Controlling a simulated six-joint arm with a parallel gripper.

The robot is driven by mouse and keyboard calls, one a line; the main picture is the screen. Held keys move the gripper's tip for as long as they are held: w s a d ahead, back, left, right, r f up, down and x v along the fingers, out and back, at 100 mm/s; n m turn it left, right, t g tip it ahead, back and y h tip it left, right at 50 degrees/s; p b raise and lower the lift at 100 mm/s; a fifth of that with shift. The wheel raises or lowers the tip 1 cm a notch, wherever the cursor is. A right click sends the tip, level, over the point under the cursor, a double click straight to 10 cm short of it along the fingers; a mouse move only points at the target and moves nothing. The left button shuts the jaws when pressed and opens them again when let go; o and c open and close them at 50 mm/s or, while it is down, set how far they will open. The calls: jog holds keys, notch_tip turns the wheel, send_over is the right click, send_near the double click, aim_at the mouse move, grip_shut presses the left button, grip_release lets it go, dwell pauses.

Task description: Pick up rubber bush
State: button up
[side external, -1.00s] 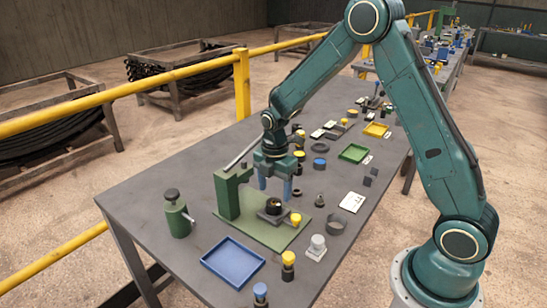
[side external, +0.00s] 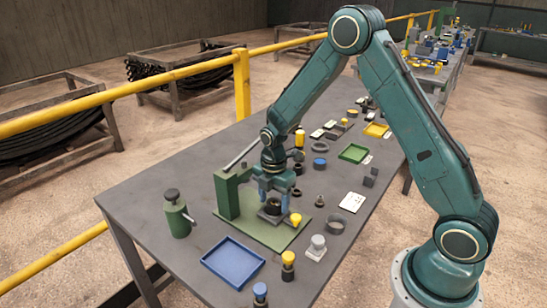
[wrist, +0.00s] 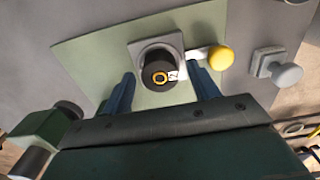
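The rubber bush appears to be the short black cylinder (side external: 273,207) seated on a grey square block on the green fixture plate (side external: 262,233). In the wrist view the black cylinder (wrist: 157,68) shows its top, with an orange ring and a small white-and-black tag beside it. My gripper (side external: 272,197) is low over the fixture, with its blue fingers pointing down. In the wrist view the fingers stand apart, one on each side of the cylinder and slightly toward the camera. I see a gap on both sides and nothing held.
A green upright (side external: 228,196) of the fixture stands left of my gripper. A yellow knob (wrist: 221,57) sticks out on the right of the block. A blue tray (side external: 234,262), a green bottle-like tool (side external: 176,215) and a grey knob on a base (side external: 317,246) stand nearby.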

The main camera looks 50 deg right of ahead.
jog(key=c, duration=0.9)
jog(key=shift+r, duration=0.1)
notch_tip(320, 180, up, 20)
jog(key=shift+f, duration=0.1)
dwell(0.5)
